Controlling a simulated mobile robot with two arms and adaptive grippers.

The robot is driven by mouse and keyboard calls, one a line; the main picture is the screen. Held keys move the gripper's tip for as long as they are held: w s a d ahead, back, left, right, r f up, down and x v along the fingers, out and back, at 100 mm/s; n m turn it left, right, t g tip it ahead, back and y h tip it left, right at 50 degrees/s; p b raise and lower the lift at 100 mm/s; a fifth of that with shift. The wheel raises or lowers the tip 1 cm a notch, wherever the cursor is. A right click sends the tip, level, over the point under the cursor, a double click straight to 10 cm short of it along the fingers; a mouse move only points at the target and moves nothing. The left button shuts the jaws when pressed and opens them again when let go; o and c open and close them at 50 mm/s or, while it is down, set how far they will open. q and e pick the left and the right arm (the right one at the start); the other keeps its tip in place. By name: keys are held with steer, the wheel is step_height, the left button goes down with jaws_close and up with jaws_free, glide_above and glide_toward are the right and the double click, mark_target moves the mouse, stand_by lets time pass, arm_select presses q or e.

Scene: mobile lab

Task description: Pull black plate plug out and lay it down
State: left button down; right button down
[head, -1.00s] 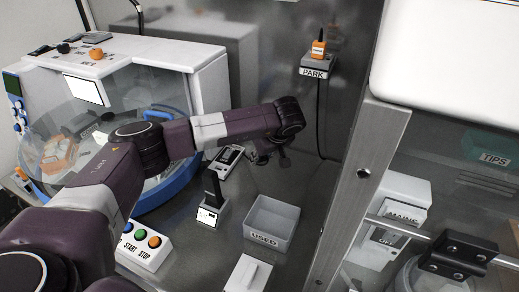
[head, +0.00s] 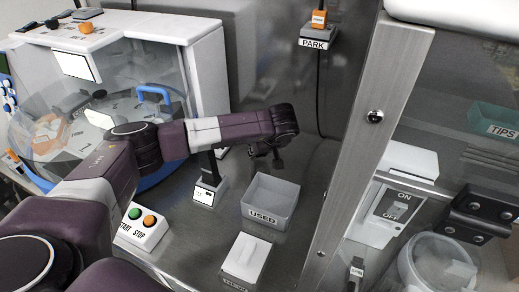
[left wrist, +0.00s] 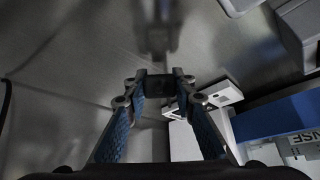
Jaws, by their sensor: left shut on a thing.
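My left gripper (head: 270,155) hangs in the air behind the USED bin, in front of the steel back wall. In the left wrist view its two blue-padded fingers (left wrist: 160,98) close in on a small dark, squarish piece (left wrist: 160,84), which looks like the black plate plug. The piece sits between the fingertips, clear of other things as far as I can see. In the head view it is too small and dark to tell apart from the fingers. My right gripper is not in view.
The open grey USED bin (head: 257,211) stands below my gripper. A white block (head: 246,258) lies in front of it. A black upright on a white base (head: 205,194) and the START/STOP box (head: 143,229) stand left. A metal post (head: 372,130) rises on the right.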

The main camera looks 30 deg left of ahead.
arm_select(q)
steer(key=shift+f, duration=0.45)
steer(key=c, duration=1.5)
jaws_free()
steer(key=shift+c, duration=0.2)
steer(key=shift+r, duration=0.1)
steer(key=v, duration=1.2)
